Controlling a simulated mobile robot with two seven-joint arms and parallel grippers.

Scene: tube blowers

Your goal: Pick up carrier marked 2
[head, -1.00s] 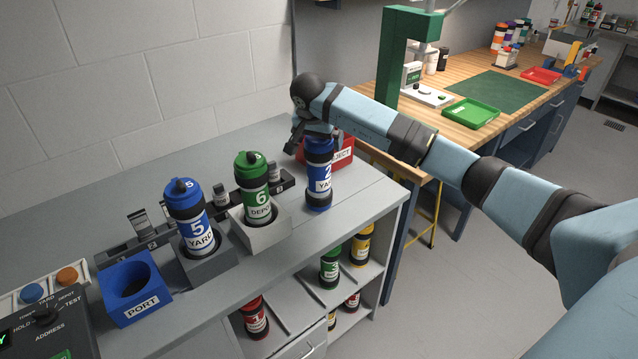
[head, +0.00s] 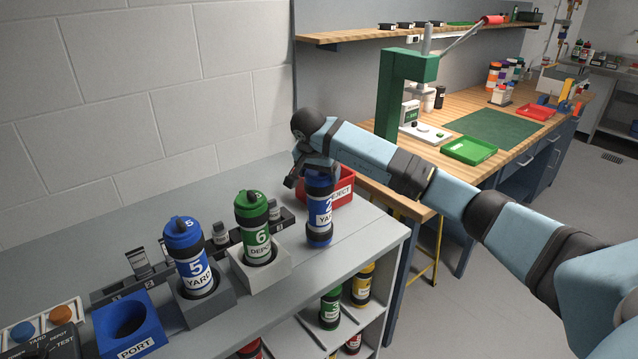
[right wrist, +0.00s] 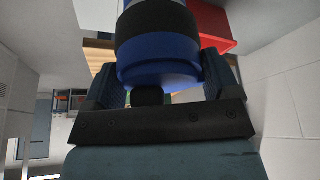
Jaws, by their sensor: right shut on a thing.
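The carrier marked 2 (head: 320,212) is a blue cylinder with dark bands and a white label reading YARD. It is upright at the right end of the grey bench, in front of the red REJECT bin. My right gripper (head: 316,174) is shut on its top from above and behind. In the right wrist view the carrier (right wrist: 158,48) sits between the two fingers. Whether its base touches the bench I cannot tell. The left gripper is not in view.
Blue carrier 5 (head: 189,256) and green carrier 6 (head: 254,226) stand in holders to the left. An empty blue PORT holder (head: 137,345) is nearer. The red REJECT bin (head: 343,196) is close behind carrier 2. More carriers (head: 330,308) stand on the shelf below.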

